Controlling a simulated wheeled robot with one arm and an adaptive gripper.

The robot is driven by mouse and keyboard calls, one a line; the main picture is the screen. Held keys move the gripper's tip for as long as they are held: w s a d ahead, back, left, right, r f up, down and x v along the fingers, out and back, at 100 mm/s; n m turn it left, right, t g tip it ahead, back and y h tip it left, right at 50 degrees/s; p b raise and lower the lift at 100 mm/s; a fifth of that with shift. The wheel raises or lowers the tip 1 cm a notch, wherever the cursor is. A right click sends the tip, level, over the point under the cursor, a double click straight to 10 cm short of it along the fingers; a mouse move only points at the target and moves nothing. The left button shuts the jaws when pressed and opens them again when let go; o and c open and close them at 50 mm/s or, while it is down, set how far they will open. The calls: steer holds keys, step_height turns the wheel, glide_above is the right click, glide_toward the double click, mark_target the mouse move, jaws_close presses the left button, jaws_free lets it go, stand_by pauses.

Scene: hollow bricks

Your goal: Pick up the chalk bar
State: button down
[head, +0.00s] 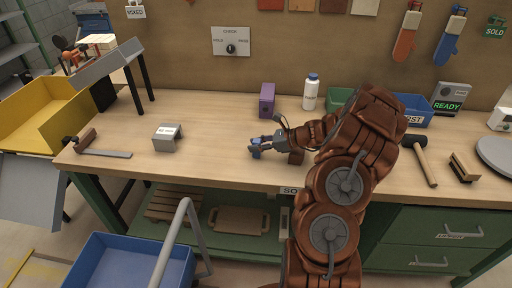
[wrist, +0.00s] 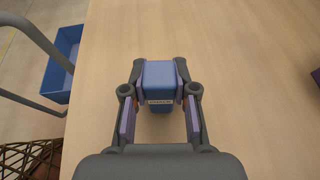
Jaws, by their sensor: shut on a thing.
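My gripper (head: 257,146) is low over the front middle of the workbench (head: 215,175), shut on a small blue block (wrist: 159,82). The block also shows in the head view (head: 256,154). In the wrist view the gripper's fingers (wrist: 160,97) press on its left and right sides. A pale label is on the side facing the wrist camera, too small to read, so I cannot tell whether this is the chalk bar. I cannot tell whether the block touches the bench top.
A purple block (head: 267,101) and a white bottle (head: 311,92) stand behind my gripper. A grey bridge-shaped block (head: 167,138) is to the left. A hammer (head: 420,153) and a brush (head: 464,167) lie at right. Bench top is clear between gripper and grey block.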

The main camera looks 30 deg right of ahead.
mark_target(257, 140)
steer(key=shift+r, duration=0.1)
steer(key=shift+r+b, duration=0.3)
steer(key=shift+r, duration=0.25)
steer(key=shift+r+b, duration=0.35)
steer(key=shift+r, duration=0.6)
steer(key=s+d+r+b, duration=0.1)
steer(key=s+d, duration=0.1)
steer(key=s, duration=0.5)
steer(key=s+d+b, duration=0.2)
steer(key=s+d, duration=0.1)
steer(key=s, duration=0.5)
steer(key=shift+d+r, duration=0.15)
steer(key=shift+r, duration=0.25)
steer(key=shift+s, duration=0.1)
